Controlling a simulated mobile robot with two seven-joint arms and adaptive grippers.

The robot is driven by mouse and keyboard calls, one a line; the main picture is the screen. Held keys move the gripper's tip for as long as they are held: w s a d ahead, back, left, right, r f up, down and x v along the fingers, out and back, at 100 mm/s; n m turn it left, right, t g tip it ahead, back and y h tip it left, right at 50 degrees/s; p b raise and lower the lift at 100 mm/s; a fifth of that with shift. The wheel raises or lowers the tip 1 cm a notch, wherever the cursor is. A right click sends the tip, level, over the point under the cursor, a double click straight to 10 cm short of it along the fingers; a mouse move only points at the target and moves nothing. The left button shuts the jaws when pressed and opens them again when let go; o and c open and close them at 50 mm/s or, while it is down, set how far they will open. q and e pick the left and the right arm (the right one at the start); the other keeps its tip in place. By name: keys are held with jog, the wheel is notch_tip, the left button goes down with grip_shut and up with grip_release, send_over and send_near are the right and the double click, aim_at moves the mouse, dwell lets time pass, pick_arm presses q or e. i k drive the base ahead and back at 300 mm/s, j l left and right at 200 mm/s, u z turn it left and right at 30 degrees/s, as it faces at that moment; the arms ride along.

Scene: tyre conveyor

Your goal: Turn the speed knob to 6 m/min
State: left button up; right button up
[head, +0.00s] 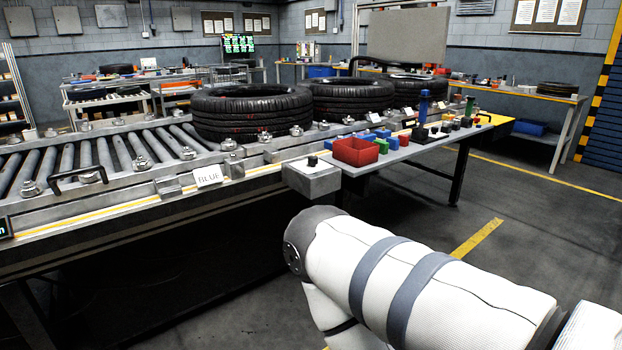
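A small black knob (312,160) sits on the white top face of a grey box (311,178) at the front edge of the conveyor, near the middle of the head view. Its pointer and any scale marks are too small to read. My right arm, white with grey bands, comes in from the lower right and bends downward below and right of the box. Neither of my grippers is in view. A black display (5,227) is cut off at the left edge; only the end of its text shows.
The roller conveyor (60,165) carries several black tyres (252,112). A card reading BLUE (208,175) stands on its near rail. A side table (430,150) right of the box holds a red bin (356,151) and small parts. The floor (540,240) at right is clear.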

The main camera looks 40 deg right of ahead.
aim_at(312, 159)
jog(key=z, duration=1.2)
